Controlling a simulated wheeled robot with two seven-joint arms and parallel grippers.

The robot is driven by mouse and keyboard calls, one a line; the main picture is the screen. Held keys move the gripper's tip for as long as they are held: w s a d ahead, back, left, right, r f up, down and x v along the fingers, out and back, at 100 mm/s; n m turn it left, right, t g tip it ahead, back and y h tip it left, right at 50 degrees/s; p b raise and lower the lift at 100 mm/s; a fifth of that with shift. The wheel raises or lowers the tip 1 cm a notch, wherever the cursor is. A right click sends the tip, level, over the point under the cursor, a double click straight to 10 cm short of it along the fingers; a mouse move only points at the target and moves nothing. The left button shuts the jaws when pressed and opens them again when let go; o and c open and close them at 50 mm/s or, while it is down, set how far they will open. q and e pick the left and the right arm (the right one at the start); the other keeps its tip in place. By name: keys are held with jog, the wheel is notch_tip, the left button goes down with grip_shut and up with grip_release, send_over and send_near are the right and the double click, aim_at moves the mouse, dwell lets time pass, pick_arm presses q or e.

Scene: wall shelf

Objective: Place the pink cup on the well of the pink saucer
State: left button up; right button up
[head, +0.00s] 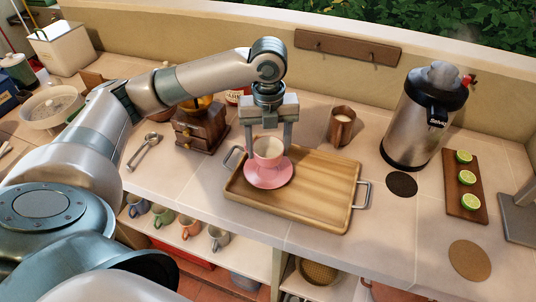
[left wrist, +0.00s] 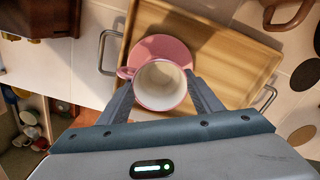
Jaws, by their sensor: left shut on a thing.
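The pink cup (head: 268,158) is upright between the fingers of my left gripper (head: 269,143), which is shut on it. In the left wrist view the cup (left wrist: 159,86) shows its cream inside, with its handle to the left, between the fingertips of the gripper (left wrist: 160,90). The pink saucer (head: 268,175) lies on the left part of the wooden tray (head: 320,188). In the head view the cup overlaps the saucer; in the left wrist view the saucer (left wrist: 158,47) shows partly behind it. I cannot tell whether the cup touches the saucer. My right gripper is not in view.
A copper mug (head: 341,127) stands behind the tray. A steel dispenser (head: 420,122) and a board with limes (head: 465,184) are to the right. A wooden grinder (head: 202,126) and spoons (head: 145,149) are to the left. Several mugs sit on the shelf below.

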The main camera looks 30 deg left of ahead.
pick_arm(q)
jog(key=shift+f+p, duration=0.35)
jog(key=shift+f, duration=1.35)
jog(key=o, duration=1.1)
jog(key=shift+f, duration=0.1)
notch_tip(320, 180, up, 12)
jog(key=shift+r+b, duration=0.15)
jog(key=shift+b, duration=0.9)
